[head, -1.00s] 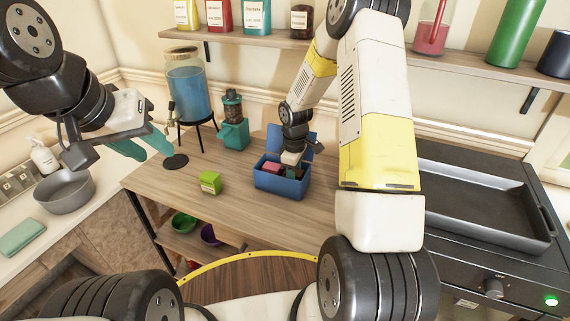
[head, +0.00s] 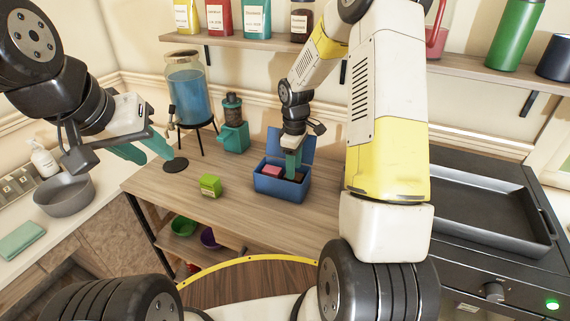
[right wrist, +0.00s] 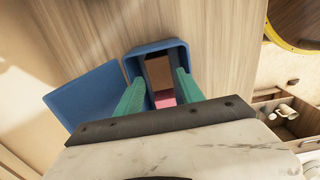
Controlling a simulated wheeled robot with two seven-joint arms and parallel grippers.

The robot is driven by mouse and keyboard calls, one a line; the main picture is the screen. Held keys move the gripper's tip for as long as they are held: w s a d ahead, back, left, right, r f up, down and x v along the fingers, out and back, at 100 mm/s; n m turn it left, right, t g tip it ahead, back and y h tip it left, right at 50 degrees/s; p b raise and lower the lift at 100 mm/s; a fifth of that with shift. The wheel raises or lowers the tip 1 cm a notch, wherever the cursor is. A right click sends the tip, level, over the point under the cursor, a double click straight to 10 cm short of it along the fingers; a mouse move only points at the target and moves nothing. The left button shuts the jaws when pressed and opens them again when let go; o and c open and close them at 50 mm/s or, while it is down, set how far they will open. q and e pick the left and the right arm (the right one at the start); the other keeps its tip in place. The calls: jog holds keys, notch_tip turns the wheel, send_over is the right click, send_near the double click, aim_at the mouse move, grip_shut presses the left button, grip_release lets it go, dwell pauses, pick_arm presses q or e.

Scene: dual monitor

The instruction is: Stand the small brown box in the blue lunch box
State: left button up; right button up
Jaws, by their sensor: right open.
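The blue lunch box (head: 281,187) stands on the wooden counter with its lid raised at the back. The small brown box (right wrist: 159,72) is inside it in the right wrist view, beside a pink item (right wrist: 165,98). I cannot tell for sure whether the brown box stands upright. My right gripper (head: 292,168) is over the lunch box, its teal fingers pointing down at the opening. In the right wrist view its fingers (right wrist: 158,92) are apart with nothing gripped. My left gripper (head: 150,153) hangs far to the left, empty, its teal fingers apart.
Behind are a teal grinder (head: 234,135) and a blue drink dispenser (head: 186,92) on a stand. A stove with a dark tray (head: 485,215) is at right. The counter front is clear.

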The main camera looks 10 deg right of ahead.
notch_tip(320, 180, up, 5)
jog(key=shift+f, duration=0.1)
jog(key=s+r+m+t, duration=0.25)
jog(key=s+r, duration=0.25)
jog(key=r, duration=0.5)
jog(key=s+a+r+m+t+y, duration=0.1)
jog(key=s+r+m, duration=0.3)
jog(key=s, duration=0.5)
jog(key=s+a+r+m+t+y, duration=0.1)
jog(key=s+r+m+t, duration=0.1)
jog(key=s+r+m, duration=0.2)
jog(key=s+r, duration=0.3)
jog(key=s, duration=0.3)
jog(key=shift+s+t, duration=0.15)
jog(key=shift+t, duration=0.2)
jog(key=shift+m, duration=0.25)
jog(key=shift+c, duration=1)
